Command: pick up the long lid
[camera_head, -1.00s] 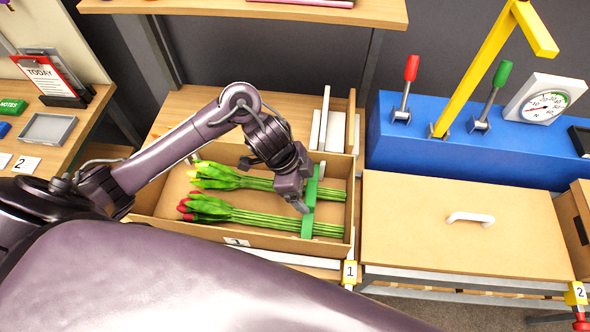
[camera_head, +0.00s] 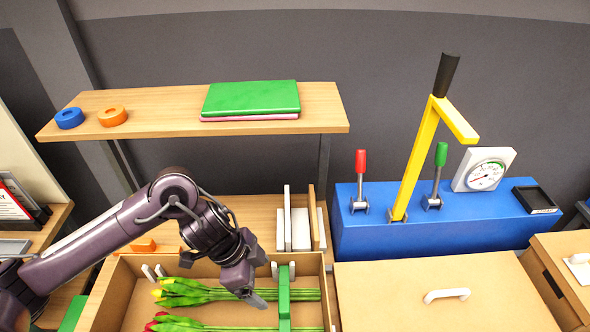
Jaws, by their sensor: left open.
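A wide tan lid (camera_head: 395,307) with a white handle (camera_head: 446,295) lies flat at the lower right; I cannot tell if it is the long lid. Narrow boards, one white (camera_head: 287,220) and one tan (camera_head: 313,218), stand on edge behind the open box. My left gripper (camera_head: 262,280) is open over the open cardboard box (camera_head: 112,296), just left of a green bar (camera_head: 284,300). The bar lies across the stems of yellow tulips (camera_head: 172,290) and red tulips (camera_head: 165,323). I cannot tell whether the gripper touches the bar. My right gripper is not in view.
A blue console (camera_head: 360,236) with red and green levers and a yellow arm (camera_head: 412,155) stands behind the wide lid. A shelf (camera_head: 160,122) above the box holds a green book (camera_head: 250,97) and two rings. Another box is at the far right.

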